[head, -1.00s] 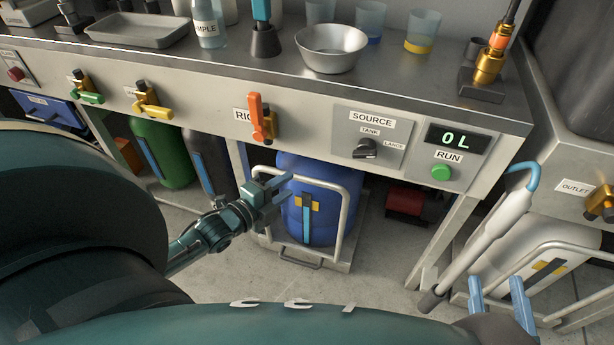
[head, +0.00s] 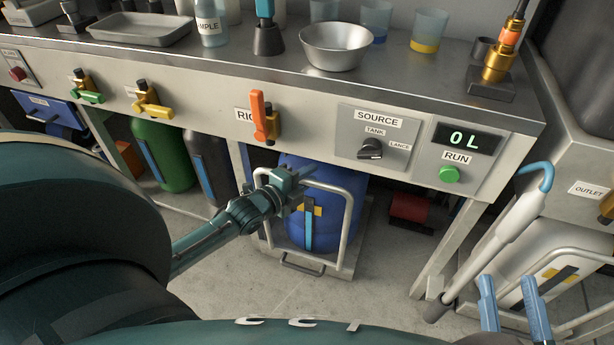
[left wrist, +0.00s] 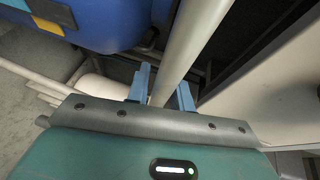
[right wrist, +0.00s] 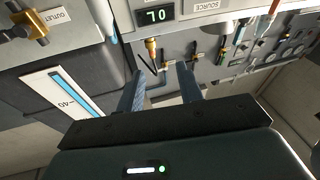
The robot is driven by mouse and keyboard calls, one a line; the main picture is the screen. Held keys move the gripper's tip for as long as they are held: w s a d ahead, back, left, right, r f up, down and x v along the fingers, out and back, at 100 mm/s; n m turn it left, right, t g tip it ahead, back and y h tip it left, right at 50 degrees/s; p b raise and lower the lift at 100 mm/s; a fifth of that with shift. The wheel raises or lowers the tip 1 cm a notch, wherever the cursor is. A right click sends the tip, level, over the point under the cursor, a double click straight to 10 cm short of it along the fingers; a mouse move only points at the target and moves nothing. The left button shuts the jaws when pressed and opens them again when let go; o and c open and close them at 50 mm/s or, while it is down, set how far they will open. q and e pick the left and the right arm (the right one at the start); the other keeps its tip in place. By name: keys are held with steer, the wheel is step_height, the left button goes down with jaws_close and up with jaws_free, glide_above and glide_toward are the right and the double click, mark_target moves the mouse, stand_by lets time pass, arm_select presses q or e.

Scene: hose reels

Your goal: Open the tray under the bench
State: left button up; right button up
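The tray (head: 349,258) under the bench is a low platform with a grey tube hoop (head: 348,222) and a small front handle (head: 303,266). A blue tank (head: 330,235) stands on it, behind the hoop. My left gripper (head: 298,181) is at the hoop's upper left corner. In the left wrist view a pale tube (left wrist: 192,45) passes between its spread fingers (left wrist: 162,82); I cannot tell whether they touch it. My right gripper (head: 510,292) is open and empty at the lower right, also seen spread in the right wrist view (right wrist: 161,72).
The bench front (head: 205,90) with its orange lever (head: 258,112) and source knob (head: 371,149) is above the tray. A bench leg (head: 445,245) and a white lance (head: 500,230) stand to the right. The floor (head: 240,290) before the tray is clear.

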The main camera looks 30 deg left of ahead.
arm_select(q)
jaws_close()
